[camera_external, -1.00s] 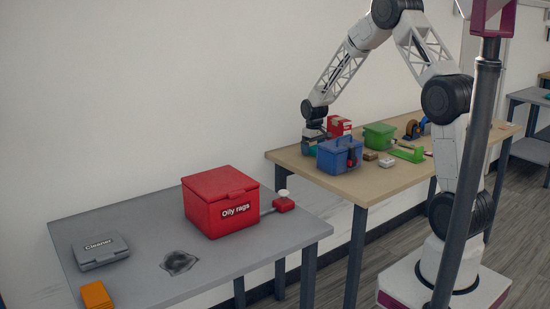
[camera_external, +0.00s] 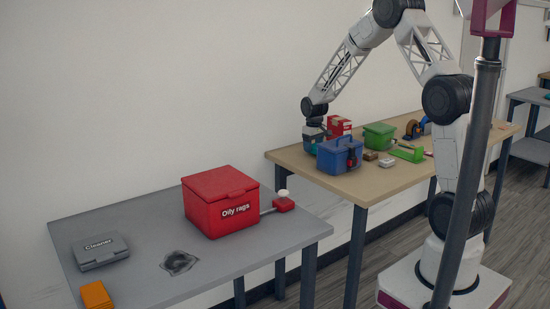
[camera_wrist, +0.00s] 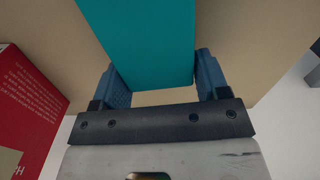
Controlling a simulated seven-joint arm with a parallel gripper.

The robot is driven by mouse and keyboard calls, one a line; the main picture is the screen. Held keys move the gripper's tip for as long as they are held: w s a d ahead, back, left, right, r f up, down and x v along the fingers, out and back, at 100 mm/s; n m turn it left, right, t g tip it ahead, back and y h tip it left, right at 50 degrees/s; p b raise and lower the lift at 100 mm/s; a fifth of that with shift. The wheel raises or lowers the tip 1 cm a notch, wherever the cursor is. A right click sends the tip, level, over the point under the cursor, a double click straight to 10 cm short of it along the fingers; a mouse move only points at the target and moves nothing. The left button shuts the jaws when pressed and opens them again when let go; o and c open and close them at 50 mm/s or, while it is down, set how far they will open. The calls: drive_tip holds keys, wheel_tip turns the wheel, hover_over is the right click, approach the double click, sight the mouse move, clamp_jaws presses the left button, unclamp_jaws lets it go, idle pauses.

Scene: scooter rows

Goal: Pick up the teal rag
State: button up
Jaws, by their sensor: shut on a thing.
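The teal rag shows as a flat-sided, block-like teal thing (camera_wrist: 140,35) between the two blue fingers in the wrist view. My gripper (camera_wrist: 158,75) is shut on it, with a finger on each side. In the external view my gripper (camera_external: 314,126) points down at the far left part of the wooden table, behind the blue toolbox (camera_external: 338,156). Only a small part of the teal thing (camera_external: 311,146) shows there. The toolbox hides its lower part, so I cannot tell whether it touches the table.
A red box (camera_external: 340,126) stands close behind my gripper and at left in the wrist view (camera_wrist: 25,110). A green box (camera_external: 379,136) and small items are to the right on the wooden table (camera_external: 375,190). The red "Oily rags" bin (camera_external: 215,205) is on the grey table.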

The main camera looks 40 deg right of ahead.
wheel_tip(320, 180, up, 9)
drive_tip(key=shift+r, duration=0.1)
idle(0.4)
